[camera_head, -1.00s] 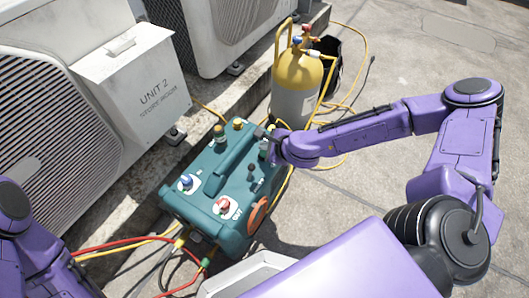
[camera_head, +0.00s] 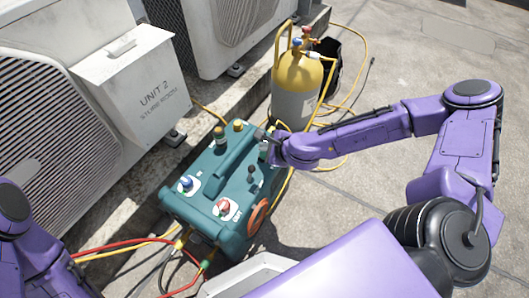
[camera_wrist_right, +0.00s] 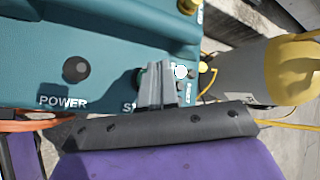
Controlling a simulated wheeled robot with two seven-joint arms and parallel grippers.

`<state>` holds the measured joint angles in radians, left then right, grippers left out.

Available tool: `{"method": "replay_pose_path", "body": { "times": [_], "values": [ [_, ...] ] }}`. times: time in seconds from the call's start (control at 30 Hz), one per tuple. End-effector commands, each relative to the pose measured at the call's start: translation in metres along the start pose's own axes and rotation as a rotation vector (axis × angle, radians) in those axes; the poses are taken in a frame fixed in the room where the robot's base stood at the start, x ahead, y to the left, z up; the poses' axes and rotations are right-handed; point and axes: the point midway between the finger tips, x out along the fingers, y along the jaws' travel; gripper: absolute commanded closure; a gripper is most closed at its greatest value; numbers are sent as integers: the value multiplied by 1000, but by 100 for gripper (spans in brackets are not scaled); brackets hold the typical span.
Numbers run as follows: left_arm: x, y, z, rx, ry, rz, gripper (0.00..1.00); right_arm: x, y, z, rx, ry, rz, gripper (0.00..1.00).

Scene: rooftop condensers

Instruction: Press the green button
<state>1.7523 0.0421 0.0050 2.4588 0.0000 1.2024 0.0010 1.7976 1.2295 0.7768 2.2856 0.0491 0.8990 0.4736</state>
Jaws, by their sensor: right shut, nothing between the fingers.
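The teal machine (camera_head: 200,200) stands on the rooftop floor with a handle, knobs and a panel. My right gripper (camera_head: 261,134) is at the far right part of its top; it also shows in the right wrist view (camera_wrist_right: 157,76). Its fingers are shut, with nothing held. The fingertips are over the panel by a partly covered label beginning "ST". The green button is mostly hidden behind the fingers; only a hint of green shows beside them. I cannot tell whether the fingertips touch it. My left gripper is out of view; only part of that arm shows.
A black knob (camera_wrist_right: 76,69) above the word POWER and a white round control (camera_wrist_right: 180,72) flank the fingers. A yellow-topped cylinder (camera_head: 297,80) stands behind the machine. Red and yellow hoses lie around. Condenser units line the left; open floor is at right.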

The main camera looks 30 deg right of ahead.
Motion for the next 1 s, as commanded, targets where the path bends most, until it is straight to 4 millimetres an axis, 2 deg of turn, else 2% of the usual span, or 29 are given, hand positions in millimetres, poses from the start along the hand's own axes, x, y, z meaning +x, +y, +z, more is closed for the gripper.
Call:
{"method": "replay_pose_path", "body": {
  "times": [1.0],
  "values": [
    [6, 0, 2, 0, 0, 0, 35, 6, 5, -5, -1, 0, 0, 100]
  ]
}}
